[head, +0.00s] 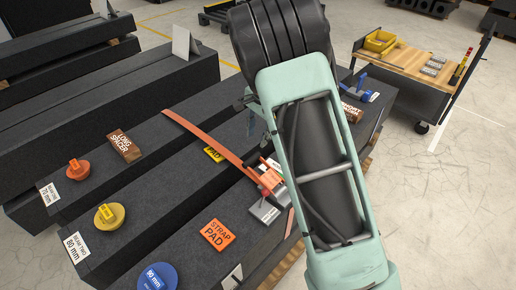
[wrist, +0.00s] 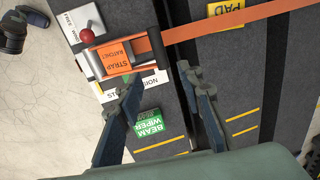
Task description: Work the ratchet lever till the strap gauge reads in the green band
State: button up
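The orange strap ratchet (wrist: 118,57), labelled STRAP RATCHET, sits on the dark granite beam in the wrist view, with a red ball knob (wrist: 86,35) at its left end. The orange strap (wrist: 235,22) runs from it to the right across the beams. The ratchet (head: 270,178) and strap (head: 205,138) also show in the head view. A grey box (wrist: 82,14) with a white label stands beside the knob; no gauge reading can be made out. My gripper (wrist: 160,82) is open and empty, its fingers apart just below the ratchet. My arm hides it in the head view.
A green beam wiper (wrist: 149,124) lies below the ratchet, between my fingers. A cart (head: 430,90) stands at right.

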aim_at(252, 158)
jog(key=f, duration=0.3)
jog(key=a+f, duration=0.1)
jog(key=f, duration=0.7)
jog(key=shift+w+a, duration=0.4)
grip_shut()
